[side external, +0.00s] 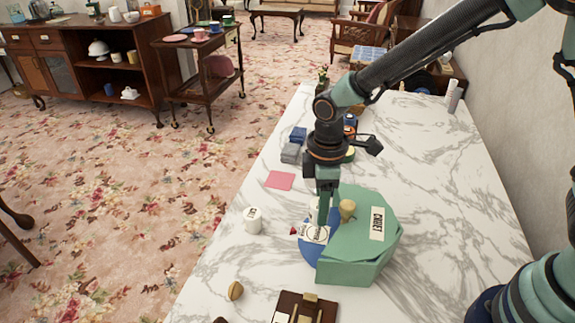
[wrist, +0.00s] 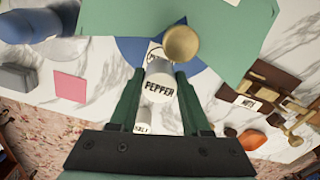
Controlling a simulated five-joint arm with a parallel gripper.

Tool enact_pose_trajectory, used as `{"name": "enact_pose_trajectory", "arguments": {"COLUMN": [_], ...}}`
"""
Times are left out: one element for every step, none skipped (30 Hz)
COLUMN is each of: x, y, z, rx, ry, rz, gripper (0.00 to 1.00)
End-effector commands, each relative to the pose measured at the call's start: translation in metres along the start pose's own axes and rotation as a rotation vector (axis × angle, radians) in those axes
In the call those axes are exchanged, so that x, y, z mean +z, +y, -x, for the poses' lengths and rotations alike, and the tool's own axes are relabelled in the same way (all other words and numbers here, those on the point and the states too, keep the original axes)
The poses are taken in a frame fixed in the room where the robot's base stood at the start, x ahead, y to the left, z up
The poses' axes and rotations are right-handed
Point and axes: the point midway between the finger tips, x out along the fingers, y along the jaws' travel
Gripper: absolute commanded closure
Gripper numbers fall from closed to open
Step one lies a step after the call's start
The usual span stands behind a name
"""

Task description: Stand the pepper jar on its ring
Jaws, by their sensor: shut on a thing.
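The pepper jar (wrist: 159,90) is white, with PEPPER lettered on its round end, which faces the wrist camera. My gripper (wrist: 159,80) is shut on it, one finger on each side. In the side view my gripper (side external: 321,222) points down over a round blue mat (side external: 309,254), beside the green box. The mat bears a white patch with a round mark (side external: 316,234) under the fingers. I cannot tell the jar apart from that patch there, nor whether the jar touches the mat. In the wrist view a white printed patch (wrist: 154,52) shows just beyond the jar.
A green box (side external: 345,275) with a lettered label and a wooden knob (side external: 347,210) stands close on the right, overlapping the mat. A white salt jar (side external: 252,221) stands at left. A pink square (side external: 280,180), grey blocks (side external: 291,153) and a brown wooden stand (side external: 303,310) lie around.

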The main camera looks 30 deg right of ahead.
Motion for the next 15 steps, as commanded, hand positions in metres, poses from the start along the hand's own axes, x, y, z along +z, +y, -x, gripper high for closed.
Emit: {"name": "enact_pose_trajectory", "arguments": {"x": [0.0, 0.001, 0.001, 0.001, 0.001, 0.001, 0.001, 0.001, 0.001, 0.001, 0.0, 0.0, 0.0, 0.0, 0.0], "y": [0.0, 0.0, -0.001, -0.001, -0.001, -0.001, -0.001, -0.001, 0.0, 0.0, 0.0, 0.0, 0.0, 0.0, 0.0], "z": [-0.003, -0.006, -0.011, -0.016, -0.02, -0.026, -0.03, -0.033, -0.036, -0.038, -0.039, -0.039, -0.039, -0.039, -0.039], "rx": [-0.001, -0.001, -0.002, -0.003, -0.003, -0.003, -0.003, -0.002, -0.002, -0.001, -0.001, 0.0, 0.0, 0.0, 0.0], "ry": [-0.001, -0.002, -0.003, -0.003, -0.004, -0.004, -0.004, -0.003, -0.002, -0.002, -0.001, 0.0, 0.0, 0.0, 0.0], "rz": [0.0, 0.0, 0.0, 0.0, 0.0, 0.0, 0.0, 0.0, 0.0, 0.0, 0.0, 0.0, 0.0, 0.0, 0.0], "gripper": [1.0, 1.0, 1.0, 1.0, 1.0, 1.0, 1.0, 1.0, 1.0, 1.0, 1.0, 1.0, 1.0, 1.0, 1.0]}}
